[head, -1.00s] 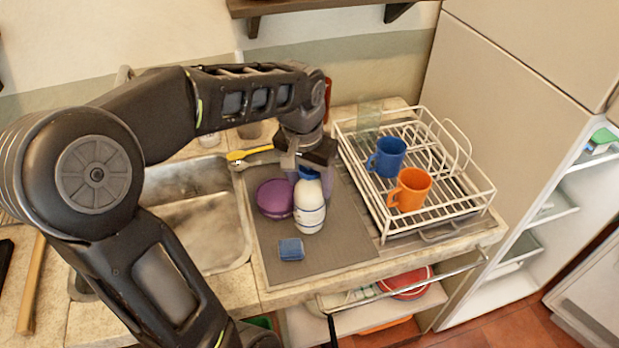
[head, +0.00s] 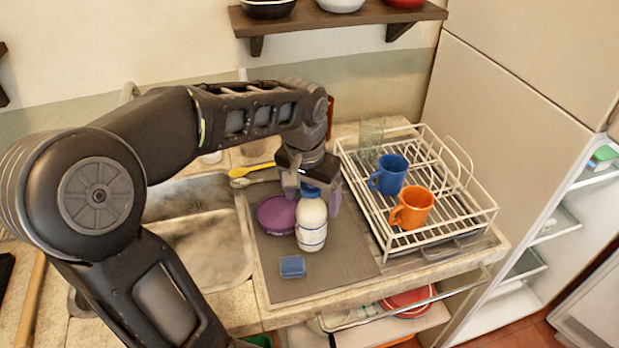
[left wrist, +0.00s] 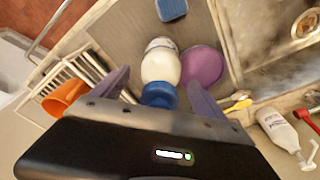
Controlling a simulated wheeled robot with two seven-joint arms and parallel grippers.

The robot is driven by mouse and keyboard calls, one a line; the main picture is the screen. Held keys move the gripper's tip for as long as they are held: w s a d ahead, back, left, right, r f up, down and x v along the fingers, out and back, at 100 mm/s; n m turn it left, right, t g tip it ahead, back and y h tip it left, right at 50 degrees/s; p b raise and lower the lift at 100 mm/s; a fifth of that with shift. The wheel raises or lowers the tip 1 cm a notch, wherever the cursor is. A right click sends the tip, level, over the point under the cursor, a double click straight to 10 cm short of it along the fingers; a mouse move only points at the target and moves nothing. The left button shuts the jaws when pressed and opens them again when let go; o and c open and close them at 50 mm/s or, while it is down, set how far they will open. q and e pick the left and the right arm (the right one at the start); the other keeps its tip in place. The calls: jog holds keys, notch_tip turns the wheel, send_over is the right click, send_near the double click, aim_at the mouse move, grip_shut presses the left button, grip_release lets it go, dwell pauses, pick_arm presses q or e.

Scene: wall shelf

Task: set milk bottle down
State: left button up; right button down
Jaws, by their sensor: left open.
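The milk bottle (head: 312,224) is white with blue bands and a blue cap. It stands upright on the grey mat (head: 345,250) beside the sink, in front of a purple bowl. In the left wrist view the bottle (left wrist: 160,62) has its blue cap toward my gripper. My left gripper (head: 312,200) is open, with its purple-grey fingers apart on either side of the cap. In the left wrist view the open left gripper (left wrist: 158,90) shows gaps between the fingers and the cap. My right gripper is not in view.
A purple bowl (head: 277,215) is close to the bottle's left. A blue sponge (head: 292,267) lies in front. A white dish rack (head: 450,215) with a blue mug (head: 389,174) and an orange mug (head: 411,208) stands right. The sink (head: 205,245) is left. The mat's front right is clear.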

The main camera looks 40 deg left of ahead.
pick_arm(q)
jog(key=r, duration=0.4)
jog(key=s+r, duration=0.1)
jog(key=r, duration=0.6)
jog(key=shift+s+d+r+b, duration=0.2)
jog(key=shift+s+r+b, duration=0.1)
jog(key=shift+s, duration=0.1)
jog(key=shift+o, duration=0.5)
jog(key=shift+f, duration=0.1)
